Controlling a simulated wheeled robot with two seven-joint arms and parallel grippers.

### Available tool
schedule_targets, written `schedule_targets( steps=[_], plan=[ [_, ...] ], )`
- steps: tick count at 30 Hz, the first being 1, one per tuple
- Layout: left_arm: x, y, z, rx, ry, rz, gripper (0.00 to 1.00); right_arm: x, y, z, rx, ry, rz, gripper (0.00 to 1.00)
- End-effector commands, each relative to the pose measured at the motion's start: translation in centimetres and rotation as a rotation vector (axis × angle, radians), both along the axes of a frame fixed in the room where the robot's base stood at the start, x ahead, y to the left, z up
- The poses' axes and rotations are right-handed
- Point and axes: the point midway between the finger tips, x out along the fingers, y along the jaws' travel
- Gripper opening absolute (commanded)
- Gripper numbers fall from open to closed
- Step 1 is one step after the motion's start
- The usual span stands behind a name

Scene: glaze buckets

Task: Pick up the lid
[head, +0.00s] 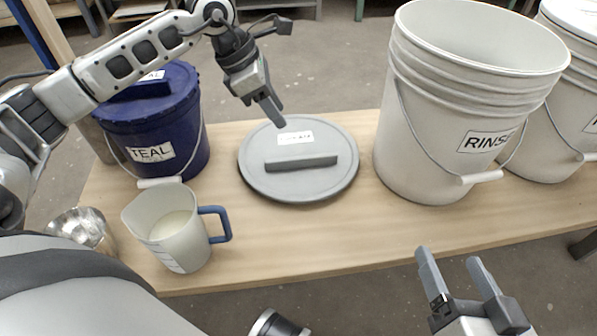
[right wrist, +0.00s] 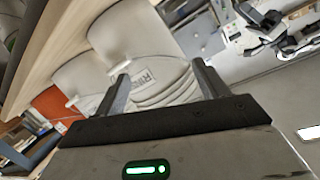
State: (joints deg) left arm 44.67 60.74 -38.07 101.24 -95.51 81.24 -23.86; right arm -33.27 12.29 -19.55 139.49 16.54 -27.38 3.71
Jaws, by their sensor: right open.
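A round grey lid (head: 258,181) with a raised bar handle and a white label lies flat on the wooden bench. The label's text is too blurred to read. My left gripper (head: 275,115) hangs above the lid's far edge, fingers pointing down, apart from the handle. Its fingers overlap in the head view, so its opening cannot be told. My right gripper (head: 448,256) is open and empty in front of the bench's near edge, right of the lid. Its two fingers also show in the right wrist view (right wrist: 160,78), with nothing between them.
A blue TEAL bucket (head: 190,150) with a blue lid stands left. A pitcher (head: 180,240) with a blue handle and a metal bowl (head: 80,228) are at the front left. An open white RINSE bucket (head: 430,150) and another white bucket (head: 550,140) stand right.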

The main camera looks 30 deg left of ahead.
Motion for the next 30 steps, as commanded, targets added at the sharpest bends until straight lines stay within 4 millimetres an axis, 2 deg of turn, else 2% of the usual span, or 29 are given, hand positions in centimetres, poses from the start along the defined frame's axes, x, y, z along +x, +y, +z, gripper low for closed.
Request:
schedule_targets(
  steps=[1,4,15,26,30],
  plan=[
    [0.2,1.1,-0.3,0.043,-0.005,0.007,0.37,0.0,0.1,-0.3,0.007,-0.005,0.003,0.73],
    [0.4,1.7,-1.2,0.077,-0.003,0.010,0.37,0.0,0.2,-0.2,0.026,-0.009,0.006,0.73],
    [2.1,-0.8,-8.1,0.073,-0.002,0.009,0.37,0.1,0.8,0.4,0.151,-0.030,0.018,0.73],
    [2.9,-1.8,-11.2,0.072,-0.003,0.010,0.37,0.3,0.8,0.8,0.192,-0.069,0.018,0.73],
    [3.3,-2.5,-13.2,0.071,-0.003,0.010,0.37,1.6,0.4,3.1,0.145,-0.260,0.019,0.73]
  ],
)
